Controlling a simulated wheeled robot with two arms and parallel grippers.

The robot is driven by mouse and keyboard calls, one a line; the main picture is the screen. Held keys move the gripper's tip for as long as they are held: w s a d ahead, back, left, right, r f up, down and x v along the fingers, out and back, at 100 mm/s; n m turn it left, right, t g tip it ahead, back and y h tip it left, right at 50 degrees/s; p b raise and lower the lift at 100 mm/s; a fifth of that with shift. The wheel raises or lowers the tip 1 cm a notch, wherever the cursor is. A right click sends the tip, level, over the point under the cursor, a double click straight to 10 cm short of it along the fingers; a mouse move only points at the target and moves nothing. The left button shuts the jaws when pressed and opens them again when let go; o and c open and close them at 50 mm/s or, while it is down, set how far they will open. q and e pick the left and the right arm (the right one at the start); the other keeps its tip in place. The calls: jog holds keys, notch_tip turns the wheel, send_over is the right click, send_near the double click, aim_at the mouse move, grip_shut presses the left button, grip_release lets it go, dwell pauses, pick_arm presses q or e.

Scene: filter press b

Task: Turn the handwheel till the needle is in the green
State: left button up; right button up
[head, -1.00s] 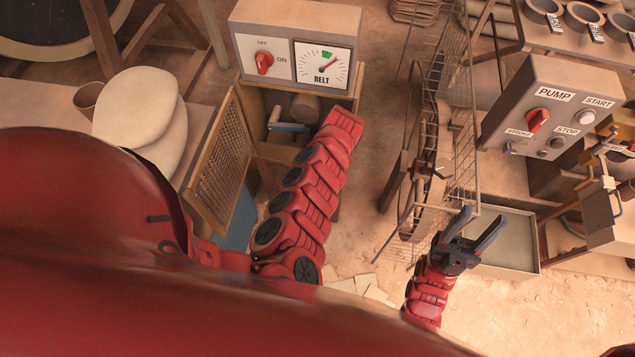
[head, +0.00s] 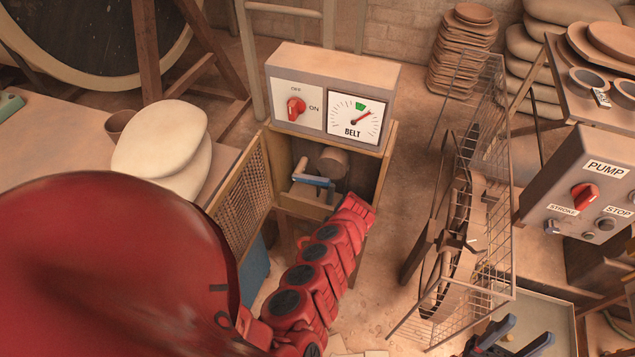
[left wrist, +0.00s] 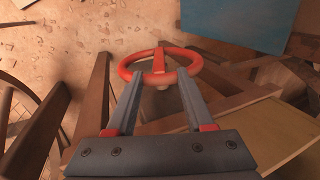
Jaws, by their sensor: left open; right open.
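The BELT dial (head: 354,123) is on a box in the head view. Its red needle (head: 363,118) points up and right, just right of the green patch (head: 361,106). The red handwheel (left wrist: 160,67) shows in the left wrist view, ahead of my left gripper (left wrist: 160,82). That gripper is open; its fingertips overlap the wheel's near rim in the picture, and contact cannot be told. My right gripper (head: 508,332) is open and empty at the bottom right, partly cut off.
A red ON/OFF knob (head: 296,108) sits left of the dial. A mesh panel (head: 240,195) and a blue-grey handle (head: 312,180) are at the cabinet below. A wire guard (head: 490,185) stands right, before the PUMP box (head: 590,185). Floor between cabinet and guard is clear.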

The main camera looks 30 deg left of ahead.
pick_arm(q)
jog(key=b+x, duration=0.3)
jog(key=x, duration=0.3)
jog(key=shift+f+b, duration=0.35)
jog(key=shift+c, duration=0.3)
grip_shut()
